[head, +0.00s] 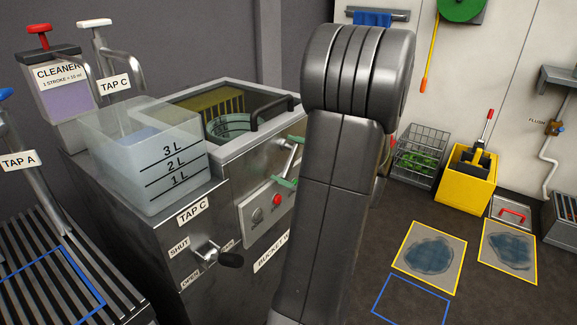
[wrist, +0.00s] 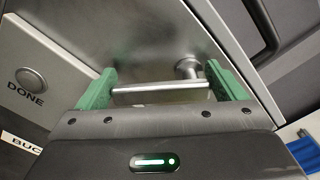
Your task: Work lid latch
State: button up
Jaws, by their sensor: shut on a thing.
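The lid latch is a metal lever on the front of the steel washing machine. In the wrist view the lever (wrist: 150,88) runs from its round pivot at the upper right and lies between my gripper's green fingers (wrist: 163,86), one at each end of it. In the head view my gripper (head: 290,161) is at the machine's front, shut on the latch (head: 293,158), which is partly hidden by my arm. The machine's lid (head: 228,90) has a dark handle (head: 272,112) and looks down; a green bucket shows through it.
Below the latch is a panel with a red button (head: 277,199); a DONE button (wrist: 31,79) shows in the wrist view. A wire basket (head: 417,155) and yellow bin (head: 466,178) stand right, with floor mats in front.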

jog(key=shift+f+n, duration=0.15)
jog(key=shift+n, duration=0.15)
dwell(0.4)
jog(key=o, duration=1.1)
jog(key=shift+d, duration=0.15)
jog(key=p+v, duration=0.3)
jog(key=v, duration=1)
jog(key=shift+s+d, duration=0.2)
jog(key=shift+d, duration=0.05)
